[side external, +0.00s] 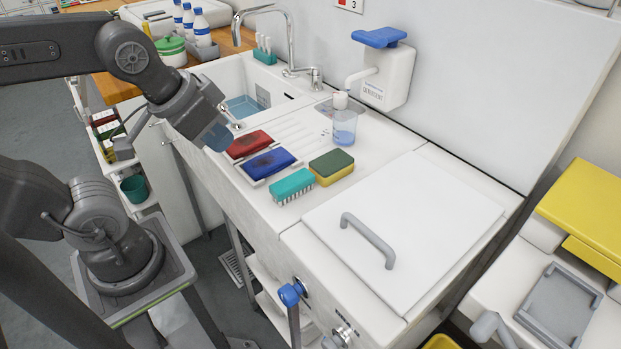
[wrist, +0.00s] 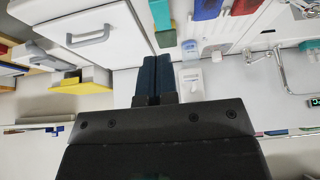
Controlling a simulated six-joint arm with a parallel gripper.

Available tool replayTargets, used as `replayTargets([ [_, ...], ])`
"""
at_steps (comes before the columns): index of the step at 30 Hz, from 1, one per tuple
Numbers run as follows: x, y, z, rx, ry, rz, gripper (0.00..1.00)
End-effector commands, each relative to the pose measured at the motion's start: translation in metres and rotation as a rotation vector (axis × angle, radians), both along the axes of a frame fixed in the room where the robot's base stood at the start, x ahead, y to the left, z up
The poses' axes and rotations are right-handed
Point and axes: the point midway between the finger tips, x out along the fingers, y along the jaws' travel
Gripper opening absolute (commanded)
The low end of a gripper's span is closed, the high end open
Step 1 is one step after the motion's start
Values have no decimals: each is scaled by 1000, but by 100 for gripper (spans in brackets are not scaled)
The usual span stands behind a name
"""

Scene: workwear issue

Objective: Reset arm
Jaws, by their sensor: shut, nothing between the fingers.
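My gripper (side external: 217,137) is at the end of my arm, above the front edge of the sink unit near the basin. Its bluish fingers point down and to the right in the side view. In the wrist view the two dark blue fingers (wrist: 156,78) lie side by side, shut and empty. A red brush or pad (side external: 250,144) and a blue one (side external: 268,163) lie on the drainboard just right of the gripper, apart from it as far as I can tell.
A teal brush (side external: 292,186) and a green-yellow sponge (side external: 332,167) lie nearby. A clear soap bottle (side external: 344,128) stands behind them. The sink basin (side external: 245,103) has a tall curved faucet (side external: 289,40). A white lid with a grey handle (side external: 368,240) covers the right side.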

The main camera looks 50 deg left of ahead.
Motion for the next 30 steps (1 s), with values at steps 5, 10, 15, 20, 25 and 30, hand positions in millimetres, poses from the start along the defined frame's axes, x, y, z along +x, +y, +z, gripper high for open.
replayTargets([
  [5, 0, 0, 0, 0, 0, 0, 0],
  [10, 0, 0, 0, 0, 0, 0, 0],
  [15, 0, 0, 0, 0, 0, 0, 0],
  [20, 0, 0, 1, 0, 0, 1, 0],
  [25, 18, 0, 18, -23, -9, 22, 0],
  [30, 69, 1, 61, -87, -30, 74, 0],
])
